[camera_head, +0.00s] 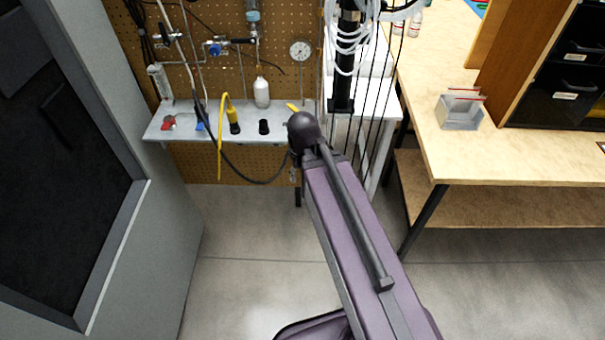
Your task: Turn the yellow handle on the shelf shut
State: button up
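A grey shelf (185,125) is fixed to the brown pegboard at the back. A small yellow handle (293,107) shows at the right part of the shelf, just behind the dark rounded end of my arm. It looks slanted, and its base is partly hidden, so I cannot tell whether it is open or shut. My arm reaches up from the bottom right toward the shelf. I cannot make out my gripper's fingers; they are not visible past the arm's dark end.
On the shelf are a yellow hose (221,135), a white bottle (262,92), a black cap (264,127) and red and blue valve handles. A gauge (300,50) hangs above. A grey cabinet (150,260) stands left, a wooden bench (480,155) right. Floor between is clear.

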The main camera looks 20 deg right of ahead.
notch_tip(320, 180, down, 10)
jog(key=b, duration=0.9)
jog(key=shift+r, duration=0.1)
jog(key=shift+s, duration=0.15)
